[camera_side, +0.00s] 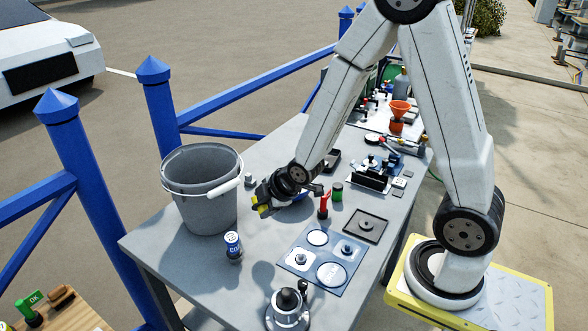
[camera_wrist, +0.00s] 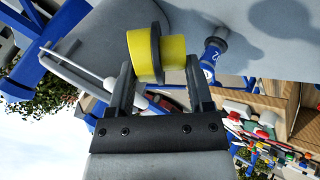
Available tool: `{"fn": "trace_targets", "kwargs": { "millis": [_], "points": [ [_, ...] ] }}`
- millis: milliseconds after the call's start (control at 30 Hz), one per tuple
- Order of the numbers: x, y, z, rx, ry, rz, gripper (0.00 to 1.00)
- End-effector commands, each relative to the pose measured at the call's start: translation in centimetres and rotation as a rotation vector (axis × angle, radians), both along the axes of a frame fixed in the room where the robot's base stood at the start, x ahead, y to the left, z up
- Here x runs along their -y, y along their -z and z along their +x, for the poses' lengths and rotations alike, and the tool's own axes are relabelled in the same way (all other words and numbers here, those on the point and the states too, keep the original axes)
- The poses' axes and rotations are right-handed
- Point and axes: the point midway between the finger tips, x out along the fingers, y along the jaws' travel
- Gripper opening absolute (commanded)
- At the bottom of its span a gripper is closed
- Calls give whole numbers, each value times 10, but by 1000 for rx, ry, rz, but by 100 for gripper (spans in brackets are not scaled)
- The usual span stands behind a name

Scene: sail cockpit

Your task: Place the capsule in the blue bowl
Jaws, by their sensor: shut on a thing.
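My gripper (camera_side: 272,194) is shut on the capsule (camera_side: 263,210), a yellow cylinder with a dark band, and holds it above the table right of the grey bucket. In the wrist view the capsule (camera_wrist: 172,53) sits between the two dark fingers of my gripper (camera_wrist: 158,78). A blue and white rounded piece (camera_side: 299,198) shows just below and behind my gripper in the side view. It may be the blue bowl, mostly hidden by my wrist. I cannot tell how high the capsule is above the table.
A grey bucket (camera_side: 205,205) stands left of my gripper. A blue can (camera_side: 233,246) stands in front. A red bottle (camera_side: 323,206) and a green cylinder (camera_side: 337,191) stand to the right. A blue panel (camera_side: 300,270) with fittings and a dark square tray (camera_side: 366,238) lie nearby.

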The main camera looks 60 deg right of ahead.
Motion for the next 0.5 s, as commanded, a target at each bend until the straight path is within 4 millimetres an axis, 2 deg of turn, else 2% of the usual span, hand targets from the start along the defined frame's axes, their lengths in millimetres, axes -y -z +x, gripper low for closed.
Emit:
{"fn": "trace_targets", "kwargs": {
  "millis": [300, 500],
  "points": [
    [58, 37, 0, -5, 63, -6, 0],
    [85, 57, -4, -3, 90, 2, 0]
  ]
}}
